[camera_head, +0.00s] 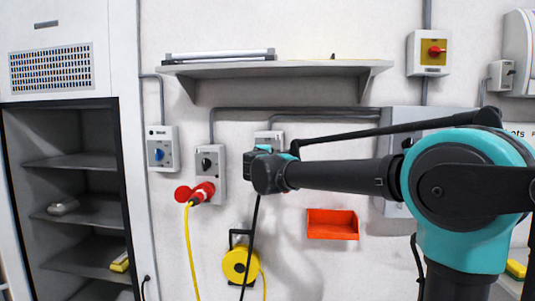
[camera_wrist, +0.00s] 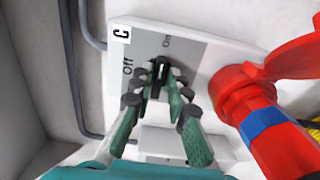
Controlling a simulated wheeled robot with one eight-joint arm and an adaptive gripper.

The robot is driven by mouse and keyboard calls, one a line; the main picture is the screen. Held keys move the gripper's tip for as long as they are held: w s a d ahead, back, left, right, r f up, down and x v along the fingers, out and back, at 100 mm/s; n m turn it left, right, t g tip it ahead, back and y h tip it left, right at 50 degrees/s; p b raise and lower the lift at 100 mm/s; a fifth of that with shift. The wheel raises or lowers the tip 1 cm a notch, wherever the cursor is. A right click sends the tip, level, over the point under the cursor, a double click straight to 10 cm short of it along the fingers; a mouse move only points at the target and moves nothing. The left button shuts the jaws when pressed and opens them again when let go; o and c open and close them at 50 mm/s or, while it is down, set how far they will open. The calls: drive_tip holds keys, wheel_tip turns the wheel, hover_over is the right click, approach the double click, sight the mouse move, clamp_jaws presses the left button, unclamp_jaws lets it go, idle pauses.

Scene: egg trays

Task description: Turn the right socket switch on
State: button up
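The right socket switch (camera_head: 269,135) is a grey-white wall box, mostly hidden behind my gripper (camera_head: 268,170) in the head view. In the wrist view its panel (camera_wrist: 205,62) carries a "C" label and the words "Off" and "On". Its black knob (camera_wrist: 161,70) stands between the fingertips of my gripper (camera_wrist: 160,82). The two green fingers with grey pads close in on both sides of the knob and appear to grip it. The knob's upper end points roughly toward "On", but the fingers partly hide it. A red plug (camera_wrist: 245,100) with a blue band sits in the box's socket.
Left of it are a middle socket box (camera_head: 219,163) with a red plug and yellow cable, and a left box (camera_head: 162,147) with a blue knob. A shelf (camera_head: 290,70) is above. A red bin (camera_head: 333,231) and a yellow cable reel (camera_head: 235,265) are below.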

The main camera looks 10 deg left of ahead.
drive_tip(key=shift+o, duration=1.2)
drive_tip(key=s, duration=1.2)
drive_tip(key=shift+a, duration=0.2)
